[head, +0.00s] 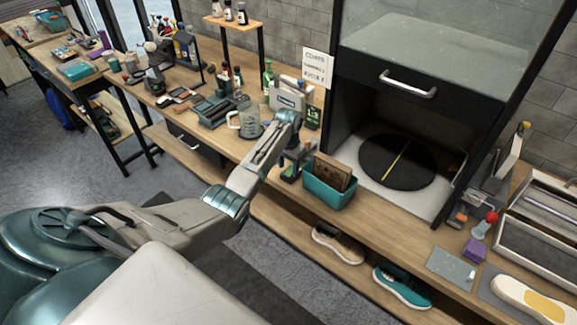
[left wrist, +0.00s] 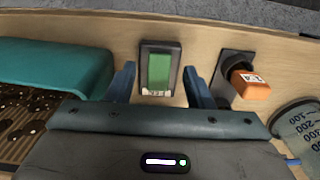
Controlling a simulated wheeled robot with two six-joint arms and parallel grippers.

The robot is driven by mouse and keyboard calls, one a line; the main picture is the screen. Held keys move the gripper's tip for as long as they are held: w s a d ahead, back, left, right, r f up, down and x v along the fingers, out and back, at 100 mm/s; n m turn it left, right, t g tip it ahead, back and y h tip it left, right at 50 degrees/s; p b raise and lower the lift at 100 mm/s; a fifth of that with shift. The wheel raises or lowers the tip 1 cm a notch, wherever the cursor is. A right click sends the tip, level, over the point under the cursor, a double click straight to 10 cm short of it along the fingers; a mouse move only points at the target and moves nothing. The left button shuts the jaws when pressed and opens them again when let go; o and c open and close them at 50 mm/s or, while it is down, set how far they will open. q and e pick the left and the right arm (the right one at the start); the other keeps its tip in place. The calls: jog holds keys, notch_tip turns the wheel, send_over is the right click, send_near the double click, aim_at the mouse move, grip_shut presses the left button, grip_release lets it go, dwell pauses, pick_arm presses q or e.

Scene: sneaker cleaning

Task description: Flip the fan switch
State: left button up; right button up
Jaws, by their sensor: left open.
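No part is plainly marked as a fan switch. In the left wrist view, an orange labelled block (left wrist: 250,84) stands on a dark base on the wooden bench, just right of my right-hand finger; it may be the switch, but I cannot read its label. In the head view the gripper hides most of this spot. My right gripper is out of view.
A dark booth with a round turntable (head: 397,162) stands to the right. Shoes (head: 402,286) sit on the lower shelf.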

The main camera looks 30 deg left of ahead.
pick_arm(q)
jog(key=shift+f, duration=0.75)
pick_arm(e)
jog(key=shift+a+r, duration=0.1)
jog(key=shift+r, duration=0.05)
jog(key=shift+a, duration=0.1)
